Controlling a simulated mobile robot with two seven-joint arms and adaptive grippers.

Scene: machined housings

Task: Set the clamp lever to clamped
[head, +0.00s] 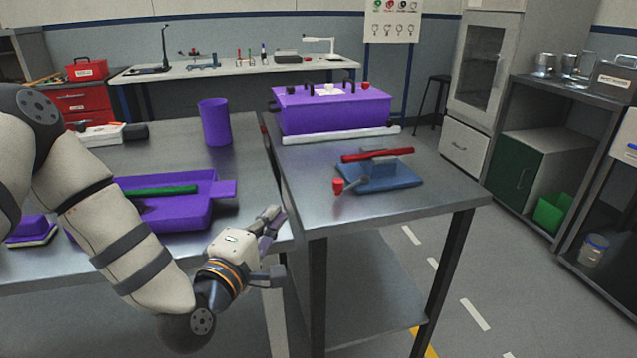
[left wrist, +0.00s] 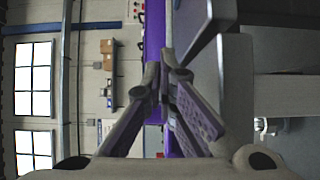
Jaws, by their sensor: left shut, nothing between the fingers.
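A blue clamp fixture (head: 395,177) sits on the front part of the right metal table. A short grey lever with a red knob (head: 338,186) sticks out from its left side, pointing left toward the front. A long red bar (head: 377,155) lies across the top of the fixture. My left gripper (head: 271,217) is shut and empty, left of the fixture and lower in the picture, near the gap between the two tables, apart from the lever. Its closed fingers also show in the left wrist view (left wrist: 168,75), where the lever cannot be made out. My right gripper is not in view.
A purple housing (head: 333,112) stands at the back of the right table (head: 440,205), behind a white strip. The left table holds a purple tray (head: 180,222) with a green bar (head: 165,190) and a purple cylinder (head: 215,122). The right table's front is clear around the fixture.

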